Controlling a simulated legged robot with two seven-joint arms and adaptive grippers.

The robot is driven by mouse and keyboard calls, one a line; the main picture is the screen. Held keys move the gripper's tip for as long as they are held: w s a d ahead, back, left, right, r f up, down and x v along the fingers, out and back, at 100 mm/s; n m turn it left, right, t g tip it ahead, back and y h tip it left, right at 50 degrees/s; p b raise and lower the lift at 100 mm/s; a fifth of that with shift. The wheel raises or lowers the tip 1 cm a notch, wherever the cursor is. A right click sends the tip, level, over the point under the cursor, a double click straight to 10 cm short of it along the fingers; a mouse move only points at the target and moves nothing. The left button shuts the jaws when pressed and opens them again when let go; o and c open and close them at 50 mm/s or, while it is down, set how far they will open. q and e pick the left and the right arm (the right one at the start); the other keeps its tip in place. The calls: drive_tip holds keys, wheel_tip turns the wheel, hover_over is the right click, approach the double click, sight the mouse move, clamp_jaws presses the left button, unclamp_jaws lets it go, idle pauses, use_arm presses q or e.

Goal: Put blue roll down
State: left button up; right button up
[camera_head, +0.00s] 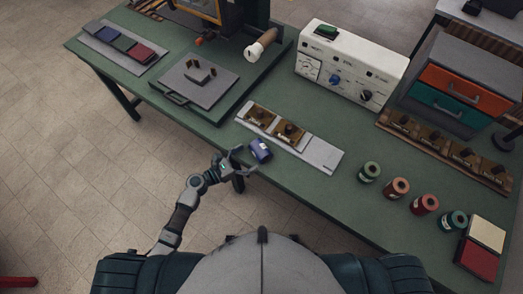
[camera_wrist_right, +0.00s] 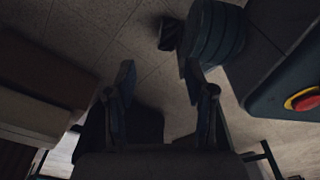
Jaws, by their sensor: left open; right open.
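The blue roll (camera_head: 260,150) is on the green table near its front edge, beside the grey plate with wooden blocks. It appears to lie on its side, with a pale label showing. My left gripper (camera_head: 238,158) is open just to the left of the roll, its fingertips close to it. I cannot tell whether they touch. My right gripper (camera_wrist_right: 160,95) shows only in the right wrist view. It is open and empty, with the tiled floor behind it.
The grey plate (camera_head: 320,154) lies behind the blue roll. A white control box (camera_head: 350,68) stands further back. Bare green tabletop (camera_head: 310,190) lies right of the roll.

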use_arm(q)
drive_tip(key=w+a+v, duration=0.1)
drive_tip(key=v, duration=0.6)
drive_tip(key=s+a+f+m+g+y, duration=0.15)
drive_tip(key=s+f+m+y, duration=0.3)
drive_tip(key=f, duration=0.75)
drive_tip(key=s+a+f+m+g+y, duration=0.1)
drive_tip(key=s+a+f+m+y, duration=0.3)
drive_tip(key=f, duration=0.8)
drive_tip(key=s+a+f+m+g+y, duration=0.2)
drive_tip(key=s+f+m+y, duration=0.1)
drive_tip(key=s+f+m, duration=0.6)
drive_tip(key=s+a+f+m+g+y, duration=0.3)
drive_tip(key=s+f+m, duration=0.7)
drive_tip(key=s, duration=0.3)
drive_tip(key=shift+a, duration=0.3)
use_arm(e)
drive_tip(key=shift+w+a+r, duration=0.25)
drive_tip(key=shift+w+a, duration=0.1)
drive_tip(key=shift+a, duration=0.2)
drive_tip(key=shift+w+a+r, duration=0.2)
drive_tip(key=shift+w+a, duration=0.1)
drive_tip(key=shift+a, duration=0.25)
